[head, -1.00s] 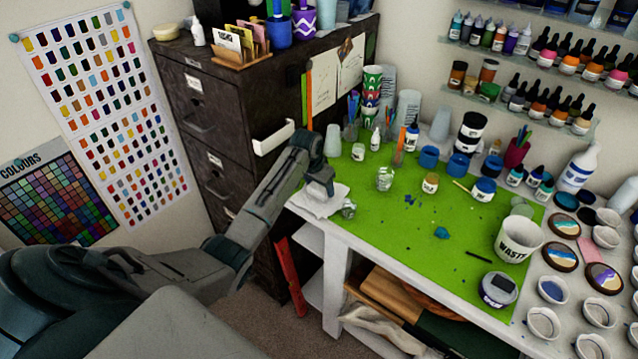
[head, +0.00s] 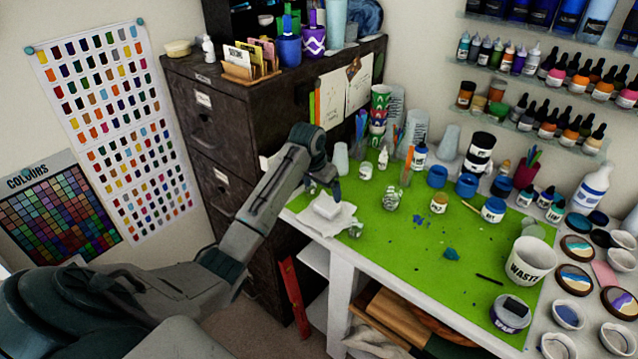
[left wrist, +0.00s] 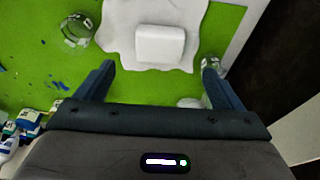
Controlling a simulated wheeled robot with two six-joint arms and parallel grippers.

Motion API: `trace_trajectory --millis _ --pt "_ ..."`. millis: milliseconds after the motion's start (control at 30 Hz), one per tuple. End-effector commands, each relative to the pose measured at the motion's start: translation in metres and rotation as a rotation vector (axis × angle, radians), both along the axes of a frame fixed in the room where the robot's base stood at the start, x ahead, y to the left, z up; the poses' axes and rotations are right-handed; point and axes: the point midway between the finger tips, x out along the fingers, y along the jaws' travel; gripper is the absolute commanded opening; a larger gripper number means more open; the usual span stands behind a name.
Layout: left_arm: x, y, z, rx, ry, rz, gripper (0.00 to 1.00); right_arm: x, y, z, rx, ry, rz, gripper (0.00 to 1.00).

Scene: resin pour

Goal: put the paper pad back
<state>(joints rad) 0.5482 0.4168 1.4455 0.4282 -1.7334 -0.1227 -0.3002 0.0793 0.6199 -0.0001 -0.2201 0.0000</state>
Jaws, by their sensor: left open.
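A white block-like pad (head: 327,207), which I take for the paper pad, lies on a crumpled white sheet (head: 345,224) at the left end of the green mat. In the left wrist view the pad (left wrist: 160,43) lies flat on the sheet (left wrist: 118,30), beyond my fingertips. My left gripper (head: 322,188) is above the pad in the head view. Its two fingers are spread wide with nothing between them in the left wrist view (left wrist: 158,66). My right gripper is in neither view.
A clear cup (head: 391,199) stands right of the sheet, and a small clear container (head: 355,231) sits at its edge. A dark cabinet (head: 235,130) rises behind my arm. A waste cup (head: 530,262) stands at right. The mat's front middle is mostly free.

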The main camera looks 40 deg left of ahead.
Motion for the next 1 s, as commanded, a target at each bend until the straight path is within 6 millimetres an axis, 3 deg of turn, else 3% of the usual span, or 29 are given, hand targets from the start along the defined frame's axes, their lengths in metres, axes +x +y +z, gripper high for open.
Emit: trace_trajectory --millis 200,333,867,1000 --pt "-0.009 0.001 0.031 0.001 -0.001 0.0 0.89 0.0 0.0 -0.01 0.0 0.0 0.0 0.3" --pt "-0.011 0.001 0.039 0.001 0.0 0.0 0.89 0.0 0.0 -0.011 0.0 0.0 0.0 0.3" --pt "-0.012 0.001 0.04 0.0 0.001 0.0 0.89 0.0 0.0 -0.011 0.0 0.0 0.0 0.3" --pt "-0.02 -0.006 0.028 0.006 0.005 -0.007 0.89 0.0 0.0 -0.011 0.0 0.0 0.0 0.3"
